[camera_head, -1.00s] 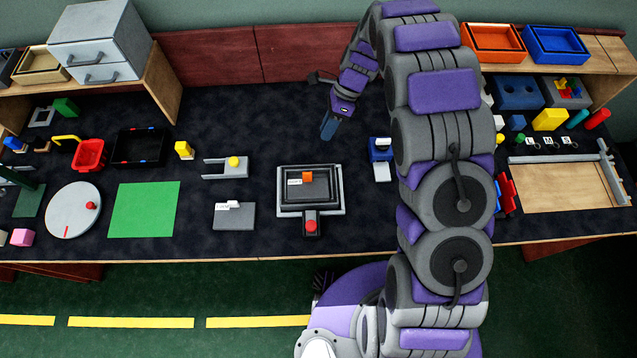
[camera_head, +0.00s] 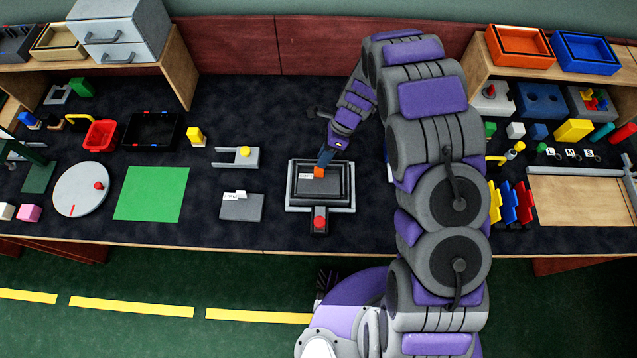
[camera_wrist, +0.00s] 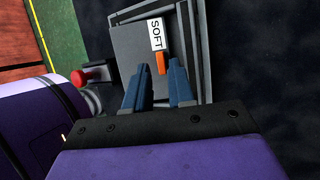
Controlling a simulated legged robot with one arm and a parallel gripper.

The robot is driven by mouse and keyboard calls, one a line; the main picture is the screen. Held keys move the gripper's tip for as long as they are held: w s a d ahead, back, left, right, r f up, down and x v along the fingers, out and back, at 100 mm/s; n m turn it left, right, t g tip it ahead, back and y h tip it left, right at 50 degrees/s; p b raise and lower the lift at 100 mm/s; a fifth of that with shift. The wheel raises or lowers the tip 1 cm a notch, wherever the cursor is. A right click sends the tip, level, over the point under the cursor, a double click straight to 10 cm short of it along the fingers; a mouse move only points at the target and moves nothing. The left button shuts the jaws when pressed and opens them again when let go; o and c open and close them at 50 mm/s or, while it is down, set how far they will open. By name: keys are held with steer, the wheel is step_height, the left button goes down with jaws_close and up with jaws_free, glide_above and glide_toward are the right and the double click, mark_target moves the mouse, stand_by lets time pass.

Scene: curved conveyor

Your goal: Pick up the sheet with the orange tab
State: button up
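The dark grey sheet (camera_wrist: 131,47) lies in a grey tray-like frame (camera_head: 350,208) on the bench. Its orange tab (camera_head: 319,172) stands at the sheet's far edge beside a white label; in the wrist view the tab (camera_wrist: 161,64) is next to the label reading SOFT (camera_wrist: 156,34). My gripper (camera_head: 326,158) is just above the tab's side of the sheet. In the wrist view its two blue fingers (camera_wrist: 161,72) are apart, with the tab showing between and just beyond their tips. I cannot tell any contact.
A red knob (camera_head: 320,223) sticks out at the frame's front. A second grey sheet with a white tab (camera_head: 241,207) lies to the left, and a grey holder with a yellow knob (camera_head: 236,157) is behind it. Bare bench lies behind the frame.

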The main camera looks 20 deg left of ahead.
mark_target(319, 181)
steer(key=b+x, duration=0.1)
steer(key=x, duration=0.3)
steer(key=shift+a+f, duration=0.15)
steer(key=shift+a, duration=0.05)
steer(key=shift+c, duration=0.4)
jaws_close()
